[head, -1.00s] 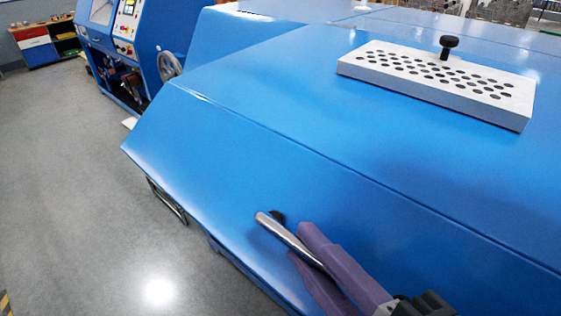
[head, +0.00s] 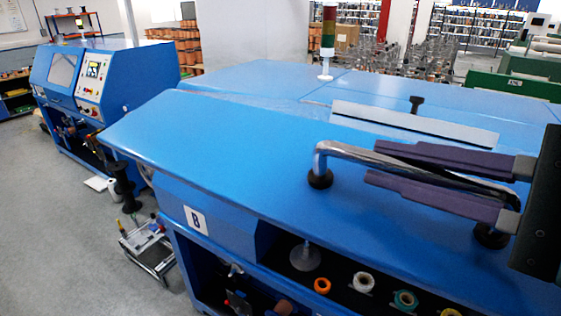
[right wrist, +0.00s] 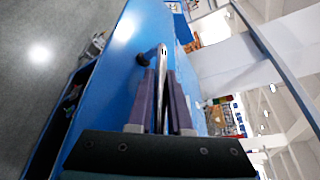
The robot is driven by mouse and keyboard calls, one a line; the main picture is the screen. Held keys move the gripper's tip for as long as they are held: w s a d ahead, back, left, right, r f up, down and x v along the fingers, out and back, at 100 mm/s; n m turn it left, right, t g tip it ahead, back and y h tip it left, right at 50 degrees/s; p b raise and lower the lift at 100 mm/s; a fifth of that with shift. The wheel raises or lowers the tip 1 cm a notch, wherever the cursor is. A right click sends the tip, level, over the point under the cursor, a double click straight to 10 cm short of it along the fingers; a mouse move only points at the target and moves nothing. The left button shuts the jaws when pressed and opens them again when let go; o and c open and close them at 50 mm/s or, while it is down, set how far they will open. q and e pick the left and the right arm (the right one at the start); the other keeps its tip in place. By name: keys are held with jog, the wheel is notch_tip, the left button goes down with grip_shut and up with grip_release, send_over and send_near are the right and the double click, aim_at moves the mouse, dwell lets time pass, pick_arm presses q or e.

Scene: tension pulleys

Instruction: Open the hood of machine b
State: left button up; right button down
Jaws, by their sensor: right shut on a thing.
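The hood (head: 230,130) of machine b is a large blue panel, raised at its front edge above an opening with spools inside. A "B" label (head: 195,219) shows on the blue front below it. The chrome bar handle (head: 340,148) stands on the hood on black round feet. My right gripper (head: 374,164) is shut on the handle, one purple finger on each side of the bar. The handle also shows between the fingers in the right wrist view (right wrist: 162,58). My left gripper is not in view.
Orange, white and teal spools (head: 364,282) sit in the opening under the hood. Another blue machine (head: 105,85) stands at the left.

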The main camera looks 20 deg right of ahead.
jog(key=shift+w+d+r, duration=0.1)
jog(key=shift+r, duration=0.35)
